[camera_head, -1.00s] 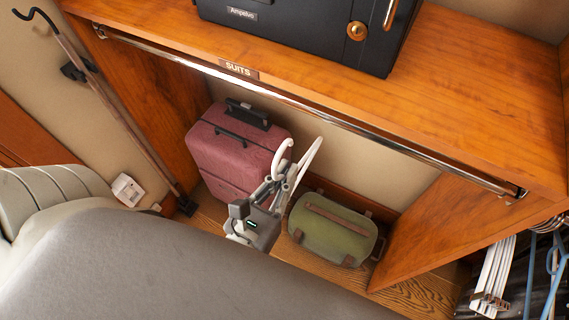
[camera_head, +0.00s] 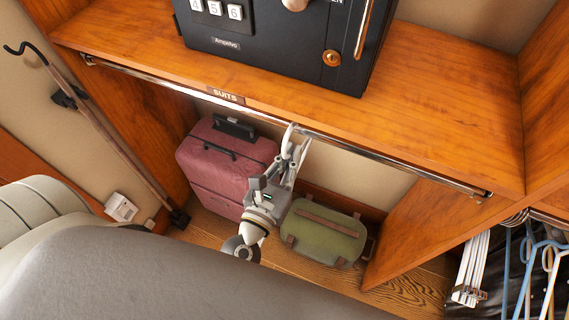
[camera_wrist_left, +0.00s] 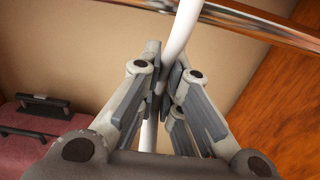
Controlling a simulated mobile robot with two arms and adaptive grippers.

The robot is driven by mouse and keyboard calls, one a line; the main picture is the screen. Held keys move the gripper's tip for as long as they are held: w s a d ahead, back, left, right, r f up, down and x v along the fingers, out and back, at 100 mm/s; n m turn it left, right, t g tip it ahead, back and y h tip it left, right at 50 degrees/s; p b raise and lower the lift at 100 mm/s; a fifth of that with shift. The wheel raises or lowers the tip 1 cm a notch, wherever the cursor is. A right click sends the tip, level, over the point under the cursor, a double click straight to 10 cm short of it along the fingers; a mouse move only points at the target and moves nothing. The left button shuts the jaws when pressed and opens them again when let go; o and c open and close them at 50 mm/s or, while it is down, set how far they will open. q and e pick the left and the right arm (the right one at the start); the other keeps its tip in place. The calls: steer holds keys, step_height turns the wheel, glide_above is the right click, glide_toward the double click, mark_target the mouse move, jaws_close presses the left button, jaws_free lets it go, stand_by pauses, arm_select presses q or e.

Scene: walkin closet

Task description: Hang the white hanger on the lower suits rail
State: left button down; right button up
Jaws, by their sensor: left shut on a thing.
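The suits rail (camera_head: 390,157) is a chrome bar under the wooden shelf marked "SUITS" (camera_head: 226,95). My left gripper (camera_head: 291,158) is just below the rail, near its middle, shut on the white hanger (camera_head: 289,133). The hanger's hook end reaches up to the rail in the head view. In the left wrist view the white hanger (camera_wrist_left: 181,32) runs up between the fingers (camera_wrist_left: 164,80) and passes in front of the rail (camera_wrist_left: 245,22). Whether the hook rests on the rail cannot be told. My right gripper is not in view.
A black safe (camera_head: 270,45) stands on the shelf. A pink suitcase (camera_head: 215,165) and a green bag (camera_head: 325,233) are on the floor below the rail. Several white hangers (camera_head: 472,270) and blue ones (camera_head: 527,262) hang at lower right. The rail looks bare.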

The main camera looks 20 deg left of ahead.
arm_select(q)
steer(key=w+p, duration=0.1)
steer(key=w, duration=0.2)
steer(key=shift+w+r, duration=0.1)
steer(key=shift+w, duration=0.2)
steer(key=shift+w+f+b, duration=0.6)
steer(key=shift+w+f, duration=0.1)
steer(key=shift+f, duration=0.2)
steer(key=shift+w+d+f+b, duration=0.1)
steer(key=shift+f+b, duration=0.55)
steer(key=shift+f, duration=0.05)
steer(key=c, duration=1.5)
jaws_free()
steer(key=shift+c, duration=0.2)
